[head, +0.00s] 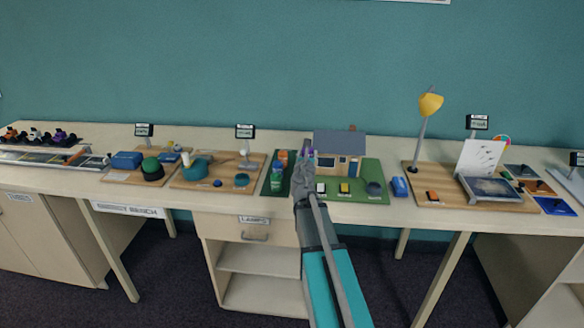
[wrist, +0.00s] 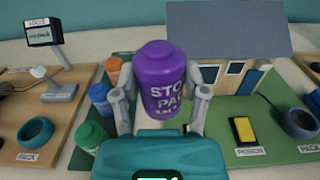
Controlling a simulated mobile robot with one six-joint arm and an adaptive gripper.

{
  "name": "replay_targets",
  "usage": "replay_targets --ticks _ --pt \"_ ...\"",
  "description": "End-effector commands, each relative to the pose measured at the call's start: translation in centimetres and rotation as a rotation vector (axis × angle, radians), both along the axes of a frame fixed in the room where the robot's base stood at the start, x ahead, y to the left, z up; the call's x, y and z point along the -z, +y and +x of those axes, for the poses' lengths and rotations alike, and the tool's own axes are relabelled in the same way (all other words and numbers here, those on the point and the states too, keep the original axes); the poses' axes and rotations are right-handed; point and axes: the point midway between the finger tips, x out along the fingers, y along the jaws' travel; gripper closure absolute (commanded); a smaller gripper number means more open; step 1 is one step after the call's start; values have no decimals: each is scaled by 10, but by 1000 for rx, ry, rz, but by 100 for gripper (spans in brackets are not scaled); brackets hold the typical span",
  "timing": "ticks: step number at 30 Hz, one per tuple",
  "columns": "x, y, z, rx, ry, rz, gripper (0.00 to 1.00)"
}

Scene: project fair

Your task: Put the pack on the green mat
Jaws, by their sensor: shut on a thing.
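My gripper (wrist: 162,92) is shut on a purple pack (wrist: 163,75), a cylinder with a knobbed top and white lettering of which "STO" and "PA" can be read. The pack stands upright between the fingers. In the head view the gripper (head: 303,165) is over the middle of the table, in front of the model house, and mostly hides the pack. A dark green mat (wrist: 78,163) lies left of the gripper, bearing orange, blue and green canisters. The house stands on a lighter green base (wrist: 272,137) to the right. What lies directly under the pack is hidden.
The model house (wrist: 222,50) is close behind the pack. Left is a wooden board (wrist: 58,110) with a small sign and another ring. A yellow lamp (head: 430,104) stands farther right.

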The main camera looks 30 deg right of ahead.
Motion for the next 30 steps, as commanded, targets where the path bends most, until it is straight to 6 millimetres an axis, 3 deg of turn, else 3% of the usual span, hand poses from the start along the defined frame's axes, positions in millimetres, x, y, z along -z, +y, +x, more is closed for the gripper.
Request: replay_targets --ticks 12,24,30 --pt "36 -20 73 -1 0 0 100" --pt "74 -28 101 -1 0 0 100" --pt "82 -30 108 -1 0 0 100"
